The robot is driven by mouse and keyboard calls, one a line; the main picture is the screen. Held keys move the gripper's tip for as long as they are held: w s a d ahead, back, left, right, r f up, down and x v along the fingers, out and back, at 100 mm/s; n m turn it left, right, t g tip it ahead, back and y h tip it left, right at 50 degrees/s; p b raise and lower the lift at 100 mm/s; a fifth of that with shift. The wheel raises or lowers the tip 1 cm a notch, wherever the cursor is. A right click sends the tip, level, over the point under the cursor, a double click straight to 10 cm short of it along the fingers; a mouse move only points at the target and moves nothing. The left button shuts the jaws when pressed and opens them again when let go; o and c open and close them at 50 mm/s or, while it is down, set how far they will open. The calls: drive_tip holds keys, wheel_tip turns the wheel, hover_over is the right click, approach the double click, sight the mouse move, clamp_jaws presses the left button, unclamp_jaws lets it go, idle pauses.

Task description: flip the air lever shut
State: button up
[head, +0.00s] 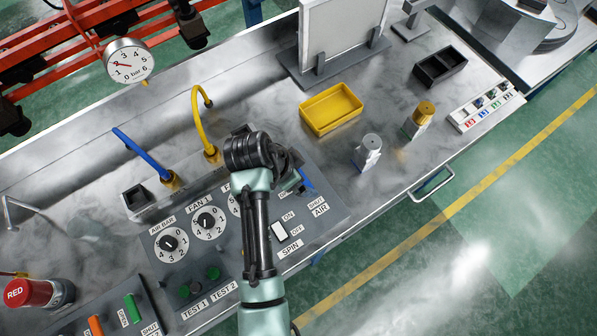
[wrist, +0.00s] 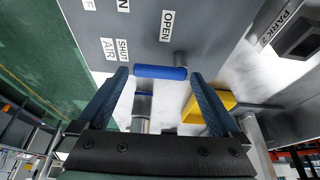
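The air lever has a blue handle (head: 307,180), seen at the right end of the grey control panel beside the SHUT and AIR labels. In the wrist view the blue handle (wrist: 160,72) lies crosswise between my two fingertips, with a grey post by its right end. The OPEN label is above it and the SHUT label is to its left. My gripper (wrist: 160,76) is open, with one finger near each end of the handle and a small gap showing on both sides. In the head view my arm hides part of the panel and the lever's base.
The panel (head: 334,211) also carries a SPIN switch (head: 279,231) and dials (head: 208,222) near my arm. A yellow bin (head: 331,108), a silver-topped post (head: 371,147) and a gold-topped post (head: 424,112) stand to the right. Blue (head: 141,151) and yellow hoses (head: 196,118) rise behind the panel.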

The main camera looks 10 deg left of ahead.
drive_tip(key=v, duration=1.3)
idle(0.4)
